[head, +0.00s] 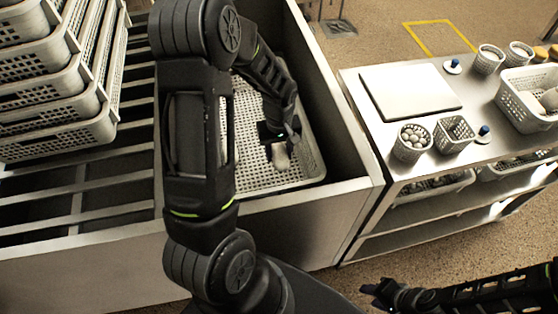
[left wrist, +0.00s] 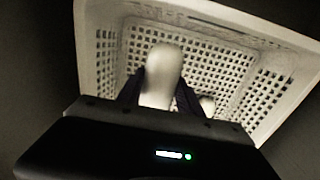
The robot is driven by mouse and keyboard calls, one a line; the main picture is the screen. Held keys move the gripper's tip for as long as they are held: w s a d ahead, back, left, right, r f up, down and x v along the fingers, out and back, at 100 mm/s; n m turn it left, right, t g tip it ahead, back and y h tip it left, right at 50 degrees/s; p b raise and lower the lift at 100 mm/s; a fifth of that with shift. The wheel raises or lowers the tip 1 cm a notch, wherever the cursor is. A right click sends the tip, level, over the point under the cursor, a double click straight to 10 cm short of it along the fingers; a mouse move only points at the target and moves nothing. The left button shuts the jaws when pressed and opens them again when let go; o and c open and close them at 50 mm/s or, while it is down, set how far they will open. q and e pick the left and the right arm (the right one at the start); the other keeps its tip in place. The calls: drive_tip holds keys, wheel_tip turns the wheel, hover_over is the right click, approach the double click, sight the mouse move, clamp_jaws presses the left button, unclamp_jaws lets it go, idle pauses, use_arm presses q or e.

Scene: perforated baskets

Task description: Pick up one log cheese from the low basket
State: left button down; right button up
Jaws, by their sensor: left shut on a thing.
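The low basket (head: 252,178) is a white perforated basket inside a deep metal bin. It also shows in the left wrist view (left wrist: 262,98). My left gripper (head: 279,138) reaches down into it and is shut on a pale, rounded log cheese (head: 281,157). In the left wrist view this log cheese (left wrist: 161,72) stands up between the fingers. A second pale piece (left wrist: 207,103) shows beside it, mostly hidden by my gripper. I cannot tell whether the held cheese touches the basket floor. My right gripper (head: 371,294) is at the bottom, away from the basket, apparently open and empty.
Stacked white perforated baskets (head: 60,90) stand on slats at the left. The bin wall (head: 325,90) rises close right of the low basket. A metal table (head: 420,165) at the right carries a white board (head: 411,92), small baskets and blue-knobbed items.

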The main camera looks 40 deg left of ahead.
use_arm(q)
drive_tip(key=shift+r, duration=0.55)
